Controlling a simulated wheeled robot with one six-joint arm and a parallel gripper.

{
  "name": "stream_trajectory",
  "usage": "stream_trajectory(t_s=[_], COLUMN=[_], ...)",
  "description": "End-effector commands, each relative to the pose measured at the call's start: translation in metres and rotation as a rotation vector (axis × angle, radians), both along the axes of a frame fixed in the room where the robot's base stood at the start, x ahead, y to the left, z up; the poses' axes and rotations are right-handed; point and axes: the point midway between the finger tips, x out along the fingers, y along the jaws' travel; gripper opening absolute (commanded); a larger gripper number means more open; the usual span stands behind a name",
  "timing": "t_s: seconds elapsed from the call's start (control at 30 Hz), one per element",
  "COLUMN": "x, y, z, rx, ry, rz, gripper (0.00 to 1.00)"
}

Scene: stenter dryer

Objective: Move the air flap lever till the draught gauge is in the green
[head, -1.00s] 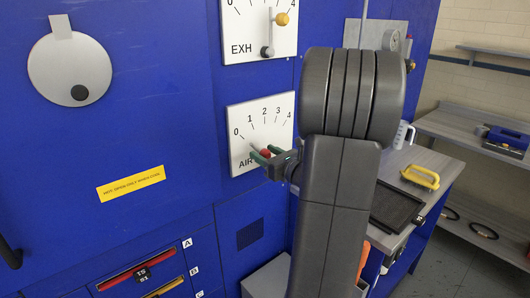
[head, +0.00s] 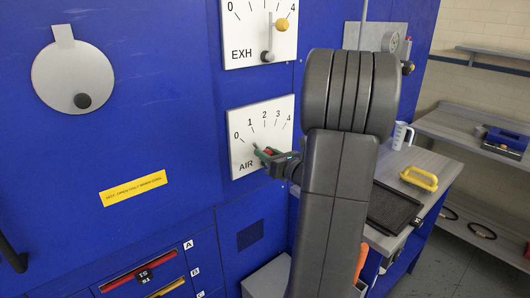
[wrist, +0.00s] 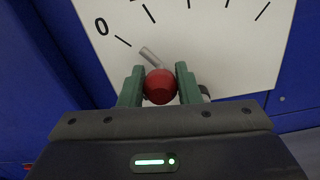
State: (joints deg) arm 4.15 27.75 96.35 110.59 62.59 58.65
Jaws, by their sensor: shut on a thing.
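The air flap lever is a grey rod (wrist: 151,57) with a red knob (wrist: 160,86) on the white AIR plate (head: 245,118), whose scale runs from 0 to 4. In the wrist view the bare rod reaches up and left from the knob, between the 0 mark and the mark after it. My gripper (head: 265,153) has green fingers on both sides of the red knob and is shut on it.
Above is the EXH plate (head: 240,45) with a yellow-knobbed lever (head: 281,24). A yellow label (head: 133,188) and drawers marked A and B are at left.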

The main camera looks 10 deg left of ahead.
Motion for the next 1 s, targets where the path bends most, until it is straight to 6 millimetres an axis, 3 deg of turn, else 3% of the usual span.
stream_trajectory(t_s=[0.03,0.3,0.67,0.7,0.77,1.0], x=[0.003,0.013,0.014,0.014,0.014,0.013], y=[-0.003,-0.01,-0.011,-0.011,-0.011,-0.011], z=[0.008,0.01,0.009,0.009,0.009,0.008], rx=[0.024,0.121,0.132,0.132,0.132,0.131], ry=[0.035,0.157,0.167,0.167,0.167,0.168], rz=[-0.002,-0.002,-0.001,-0.001,-0.001,-0.001], gripper=[0.0,0.0,0.0,0.38,0.5,0.51])
